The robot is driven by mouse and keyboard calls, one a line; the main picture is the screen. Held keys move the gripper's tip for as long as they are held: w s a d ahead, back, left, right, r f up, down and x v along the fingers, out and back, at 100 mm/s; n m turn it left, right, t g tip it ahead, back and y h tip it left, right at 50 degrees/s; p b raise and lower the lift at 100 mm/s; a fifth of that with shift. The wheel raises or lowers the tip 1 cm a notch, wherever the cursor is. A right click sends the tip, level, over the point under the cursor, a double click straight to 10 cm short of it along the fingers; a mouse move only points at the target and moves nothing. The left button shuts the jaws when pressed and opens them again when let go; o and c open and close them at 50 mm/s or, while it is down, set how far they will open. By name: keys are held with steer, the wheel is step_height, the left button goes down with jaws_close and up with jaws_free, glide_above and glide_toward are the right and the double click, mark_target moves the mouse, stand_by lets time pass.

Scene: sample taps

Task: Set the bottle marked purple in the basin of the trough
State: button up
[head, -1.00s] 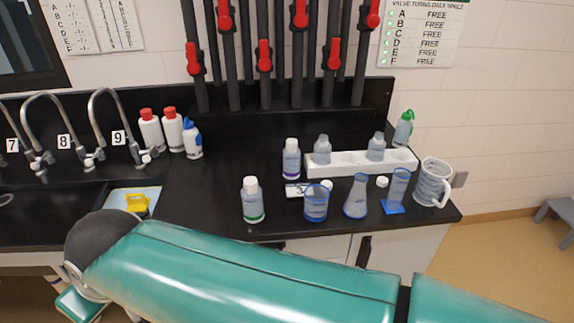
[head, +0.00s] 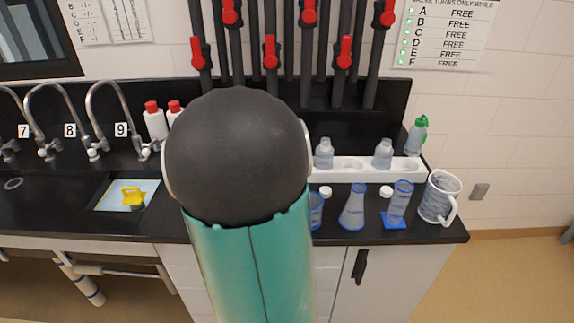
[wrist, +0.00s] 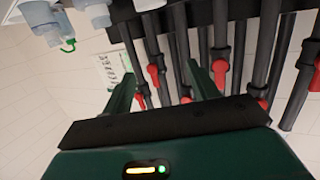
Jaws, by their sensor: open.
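The bottle marked purple is hidden in the head view now, behind my raised arm. The trough (head: 55,203) is the dark sunken basin at the left of the black bench, below the taps, with a round drain showing at the far left. My gripper (wrist: 160,74) shows in the wrist view with its two green fingers wide apart and nothing between them. It points toward the black pipes with red valve handles. In the head view the gripper is hidden behind my arm.
A white rack (head: 405,170) holds clear bottles at the right. A flask (head: 353,207), a blue-based cylinder (head: 399,203) and a jug (head: 440,197) stand in front. Curved taps (head: 103,118) rise behind the trough. A yellow object (head: 133,196) lies on a pale mat beside it.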

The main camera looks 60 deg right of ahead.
step_height(320, 180, down, 7)
steer(key=d, duration=0.2)
steer(key=d+f, duration=0.1)
steer(key=d, duration=0.1)
steer(key=w+d, duration=0.1)
steer(key=d, duration=0.2)
steer(key=shift+f, duration=0.2)
jaws_close()
